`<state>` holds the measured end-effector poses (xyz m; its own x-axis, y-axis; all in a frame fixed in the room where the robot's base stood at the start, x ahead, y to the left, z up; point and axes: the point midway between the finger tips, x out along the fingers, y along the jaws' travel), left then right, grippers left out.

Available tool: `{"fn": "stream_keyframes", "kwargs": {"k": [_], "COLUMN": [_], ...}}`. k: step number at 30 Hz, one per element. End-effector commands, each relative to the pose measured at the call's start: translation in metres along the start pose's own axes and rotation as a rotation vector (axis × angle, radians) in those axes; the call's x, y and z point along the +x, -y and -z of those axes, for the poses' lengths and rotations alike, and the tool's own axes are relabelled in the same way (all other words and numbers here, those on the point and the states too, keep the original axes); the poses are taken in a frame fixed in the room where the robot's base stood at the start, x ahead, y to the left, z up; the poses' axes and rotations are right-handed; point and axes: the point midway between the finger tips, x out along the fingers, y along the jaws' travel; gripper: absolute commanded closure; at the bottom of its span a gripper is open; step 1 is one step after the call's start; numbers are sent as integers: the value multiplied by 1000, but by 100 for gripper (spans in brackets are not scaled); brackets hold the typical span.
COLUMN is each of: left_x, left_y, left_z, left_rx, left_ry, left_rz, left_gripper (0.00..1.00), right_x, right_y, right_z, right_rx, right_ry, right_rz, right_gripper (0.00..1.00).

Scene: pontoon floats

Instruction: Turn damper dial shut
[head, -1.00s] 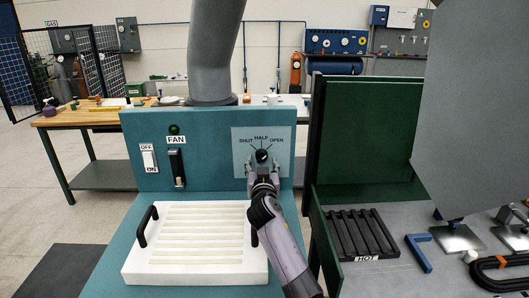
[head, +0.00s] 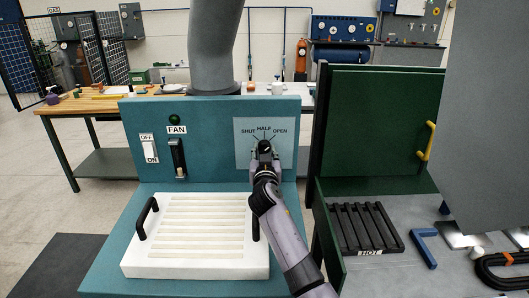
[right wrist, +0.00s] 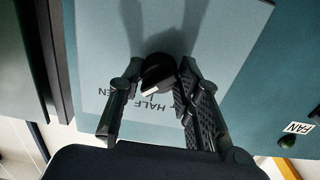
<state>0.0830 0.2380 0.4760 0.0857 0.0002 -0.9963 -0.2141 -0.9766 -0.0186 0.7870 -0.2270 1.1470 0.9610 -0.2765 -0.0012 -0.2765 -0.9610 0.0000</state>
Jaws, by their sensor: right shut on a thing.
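The damper dial (head: 265,146) is a black round knob on a pale plate (head: 245,157) marked SHUT, HALF and OPEN, on the teal upright panel. My right gripper (head: 265,155) reaches up to it from below and is shut on it. In the right wrist view the dial (right wrist: 158,72) sits between the two dark fingers (right wrist: 158,95). Its pale mark faces roughly the HALF lettering; the exact setting is hard to tell. The fingers hide part of the dial and the lettering. My left gripper is not in view.
A white slatted panel (head: 140,262) with black handles lies below the dial, close to my right arm. A FAN lever (head: 178,158) and OFF/ON switch (head: 150,148) are to the left. A green cabinet (head: 375,120) and black HOT rack (head: 365,228) stand to the right.

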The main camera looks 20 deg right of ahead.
Motion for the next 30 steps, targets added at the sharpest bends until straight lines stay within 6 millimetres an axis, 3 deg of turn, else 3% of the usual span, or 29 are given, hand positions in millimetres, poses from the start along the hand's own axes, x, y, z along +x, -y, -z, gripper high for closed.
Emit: {"fn": "stream_keyframes", "kwargs": {"k": [9,20,30], "left_x": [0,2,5], "left_y": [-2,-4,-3], "left_z": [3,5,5], "left_rx": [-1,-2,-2], "left_ry": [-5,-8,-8], "left_rz": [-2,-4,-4], "left_gripper": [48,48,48], "right_x": [0,0,0], "right_y": [0,0,-1], "right_z": [0,0,1], "right_rx": [0,-68,-327], "right_ry": [-1,-2,-3], "right_rz": [0,0,1], "right_gripper": [96,96,96]}}
